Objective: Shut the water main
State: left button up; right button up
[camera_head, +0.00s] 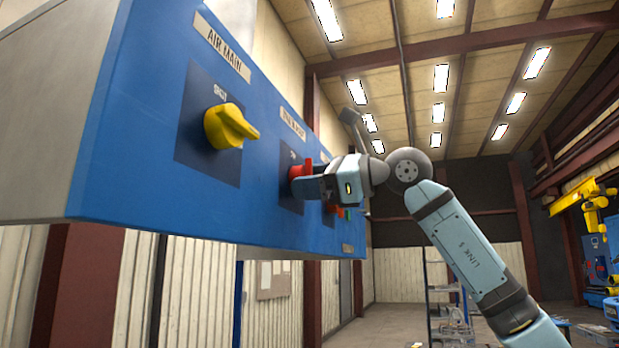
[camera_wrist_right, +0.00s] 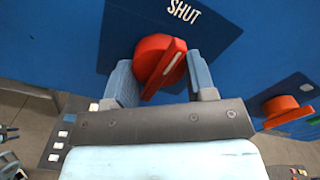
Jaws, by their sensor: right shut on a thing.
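A blue wall panel (camera_head: 130,120) carries a row of rotary valve knobs. My right gripper (camera_head: 304,184) is shut on a red knob (camera_head: 297,172), the second along the panel in the head view. In the right wrist view, this red knob (camera_wrist_right: 160,62) sits between my two fingers, its raised grip bar slanting up to the right. The word SHUT (camera_wrist_right: 185,11) stands above it on a dark plate. The label above the knob is too small to read surely in the head view. My left gripper is not in view.
A yellow knob (camera_head: 229,126) under the AIR MAIN label (camera_head: 222,47) is nearer on the panel. An orange knob (camera_wrist_right: 284,108) sits right of the held one in the wrist view. A yellow robot arm (camera_head: 585,197) stands far right. The air right of the panel is mostly free.

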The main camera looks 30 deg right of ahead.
jog(key=shift+o, duration=0.3)
jog(key=shift+r+n, duration=0.1)
jog(key=shift+n, duration=0.7)
jog(key=o, duration=0.8)
jog(key=shift+o, duration=0.2)
jog(key=b+v, duration=0.2)
jog(key=v, duration=1.2)
jog(key=shift+w, duration=0.15)
jog(key=shift+d, duration=0.15)
